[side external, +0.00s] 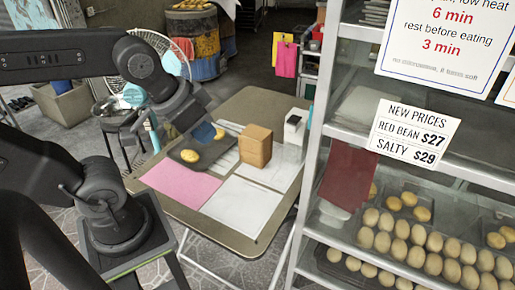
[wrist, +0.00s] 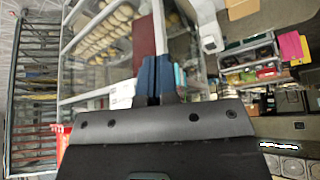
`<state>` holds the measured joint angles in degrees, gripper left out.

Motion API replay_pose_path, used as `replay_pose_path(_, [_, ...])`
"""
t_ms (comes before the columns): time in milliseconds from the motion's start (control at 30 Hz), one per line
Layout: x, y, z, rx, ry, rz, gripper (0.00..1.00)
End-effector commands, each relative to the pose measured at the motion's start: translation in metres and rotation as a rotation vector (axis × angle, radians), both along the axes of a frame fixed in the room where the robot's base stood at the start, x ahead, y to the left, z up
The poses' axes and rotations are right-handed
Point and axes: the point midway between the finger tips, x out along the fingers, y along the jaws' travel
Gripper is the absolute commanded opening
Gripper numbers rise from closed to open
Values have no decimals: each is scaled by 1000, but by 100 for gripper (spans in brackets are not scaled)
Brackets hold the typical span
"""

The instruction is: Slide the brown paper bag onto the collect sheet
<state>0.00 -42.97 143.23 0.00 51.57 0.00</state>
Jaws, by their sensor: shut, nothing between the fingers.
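The brown paper bag (side external: 255,148) stands upright on the folding table, right of the middle, on or at the edge of pale printed sheets. A pink sheet (side external: 178,184) lies at the table's front left and a blank white sheet (side external: 243,207) at the front right. No label shows which is the collect sheet. My gripper (side external: 208,133) has its blue fingers left of the bag and apart from it, over or near the dark tray. In the wrist view the fingers (wrist: 155,78) are together and empty; I cannot make out the bag there.
A dark tray (side external: 187,157) with buns lies left of the bag. A white dispenser-like box (side external: 296,127) stands behind right of it. A glass-fronted bun rack (side external: 318,125) borders the table's right side. The two front sheets are clear.

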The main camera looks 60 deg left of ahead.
Motion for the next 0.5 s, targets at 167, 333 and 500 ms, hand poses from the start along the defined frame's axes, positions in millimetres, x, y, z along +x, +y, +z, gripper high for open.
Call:
replay_pose_path(167, [0, 0, 0, 0, 0, 0, 0])
replay_pose_path(333, [0, 0, 0, 0, 0, 0, 5])
replay_pose_path(500, [10, 4, 5, 29, 20, -24, 21])
